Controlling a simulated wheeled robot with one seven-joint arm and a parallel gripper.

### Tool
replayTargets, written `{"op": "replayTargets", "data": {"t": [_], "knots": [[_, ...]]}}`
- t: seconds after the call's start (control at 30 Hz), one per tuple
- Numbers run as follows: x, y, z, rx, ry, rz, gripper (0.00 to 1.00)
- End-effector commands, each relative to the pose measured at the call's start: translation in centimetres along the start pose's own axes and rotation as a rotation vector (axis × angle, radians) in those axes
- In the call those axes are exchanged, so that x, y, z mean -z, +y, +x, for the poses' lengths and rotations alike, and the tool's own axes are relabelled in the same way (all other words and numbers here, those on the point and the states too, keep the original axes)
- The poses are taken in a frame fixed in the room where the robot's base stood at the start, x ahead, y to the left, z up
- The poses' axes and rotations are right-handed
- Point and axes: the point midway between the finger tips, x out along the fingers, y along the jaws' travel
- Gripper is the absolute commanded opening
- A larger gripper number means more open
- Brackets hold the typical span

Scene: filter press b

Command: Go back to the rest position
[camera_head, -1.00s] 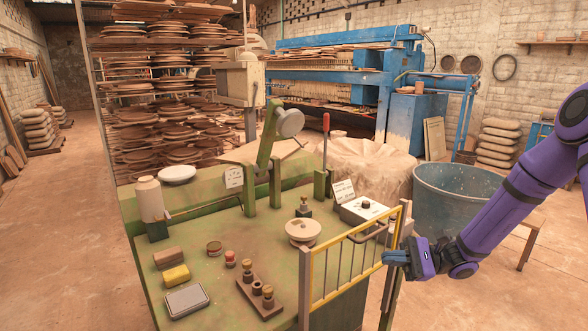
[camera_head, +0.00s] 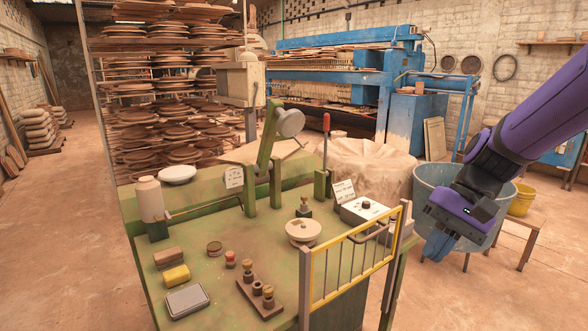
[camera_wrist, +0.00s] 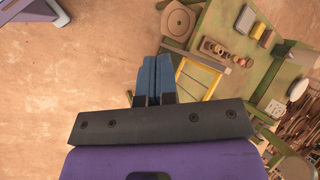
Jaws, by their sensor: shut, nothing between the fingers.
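My gripper (camera_head: 438,246) hangs at the right in the head view, fingers pointing down, in front of the blue tub. It is clear of the green workbench and its yellow gate. In the wrist view its blue fingers (camera_wrist: 154,78) are together with nothing between them, above bare floor beside the bench. My purple arm comes in from the right edge.
The green workbench (camera_head: 225,275) carries small parts, a lever press and a control box (camera_head: 363,209). A yellow gate (camera_head: 355,258) stands at its right front corner. A blue tub (camera_head: 432,185), a yellow bucket (camera_head: 521,200) and a stool (camera_head: 530,243) stand at the right.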

Motion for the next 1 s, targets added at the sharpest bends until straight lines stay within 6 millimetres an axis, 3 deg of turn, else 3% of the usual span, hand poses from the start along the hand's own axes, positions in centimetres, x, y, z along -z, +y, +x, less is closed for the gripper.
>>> {"op": "replayTargets", "data": {"t": [0.6, 0.8, 1.0], "knots": [[-10.3, 3.1, -7.0, -0.357, 0.521, -0.273, 0.0], [-12.6, 4.3, -8.6, -0.416, 0.665, -0.339, 0.0], [-13.5, 4.9, -9.2, -0.438, 0.727, -0.364, 0.0]]}}
